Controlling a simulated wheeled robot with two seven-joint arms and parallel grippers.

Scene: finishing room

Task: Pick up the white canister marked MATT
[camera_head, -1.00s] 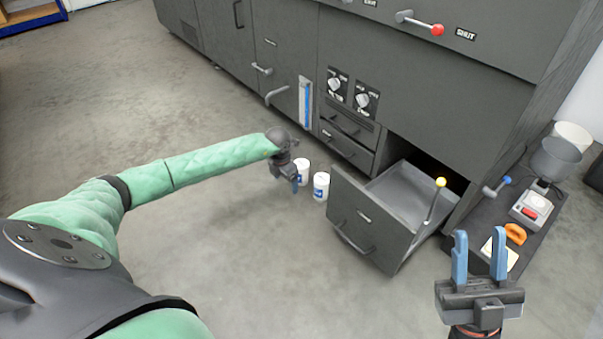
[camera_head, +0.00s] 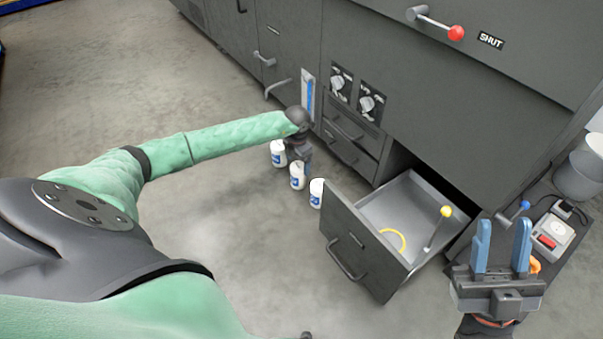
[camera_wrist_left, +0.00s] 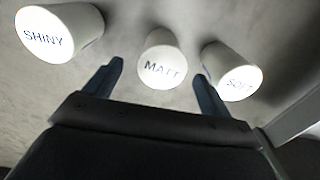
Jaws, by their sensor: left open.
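Three white canisters with blue-marked sides stand in a row on the floor. The canister marked MATT (camera_wrist_left: 160,62) is the middle one in the left wrist view and in the head view (camera_head: 298,177). The canister marked SHINY (camera_wrist_left: 58,32) is left of it, and the one whose mark looks like SOFT (camera_wrist_left: 232,72) is right of it. My left gripper (camera_wrist_left: 158,72) is open, with its fingertips either side of the MATT canister's lid in the picture; I cannot tell whether they touch. My right gripper (camera_head: 503,232) is open and empty at the right.
An open grey drawer (camera_head: 345,240) stands close right of the canisters, with a yellow-knobbed lever (camera_head: 438,228) and a yellow curved item (camera_head: 397,240) inside. The dark cabinet (camera_head: 450,110) rises behind. The floor (camera_head: 240,235) in front is clear.

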